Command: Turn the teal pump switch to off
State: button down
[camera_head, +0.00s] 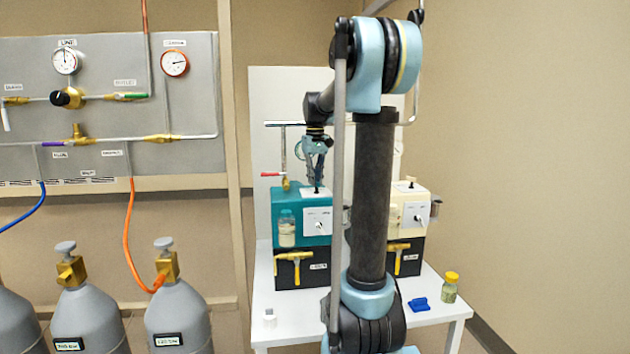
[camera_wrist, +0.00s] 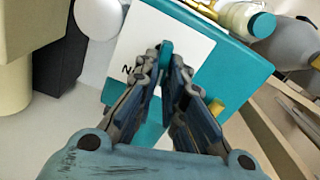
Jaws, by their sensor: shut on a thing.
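The teal pump (camera_head: 288,222) stands on the white table, with a white plate (camera_head: 312,194) on its top. The teal pump also shows in the wrist view (camera_wrist: 232,78), with its white plate (camera_wrist: 190,38) under my fingertips. My gripper (camera_head: 317,184) points down over that plate. In the wrist view my gripper (camera_wrist: 166,58) is shut on the pump switch (camera_wrist: 166,47), a small teal piece showing between the fingertips. Part of a dark label with an "N" shows on the plate beside the left finger; the rest is hidden. I cannot tell which setting the switch points to.
A cream pump (camera_head: 396,211) stands to the right, partly behind my arm. A white panel and a pipe with a red-handled valve (camera_head: 271,174) rise behind. Gas cylinders (camera_head: 88,315) stand left.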

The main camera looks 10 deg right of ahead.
jog(key=shift+a+n, duration=0.1)
jog(key=shift+n, duration=1.5)
jog(key=c, duration=1.7)
grip_release()
notch_tip(320, 180, up, 12)
jog(key=shift+f, duration=0.1)
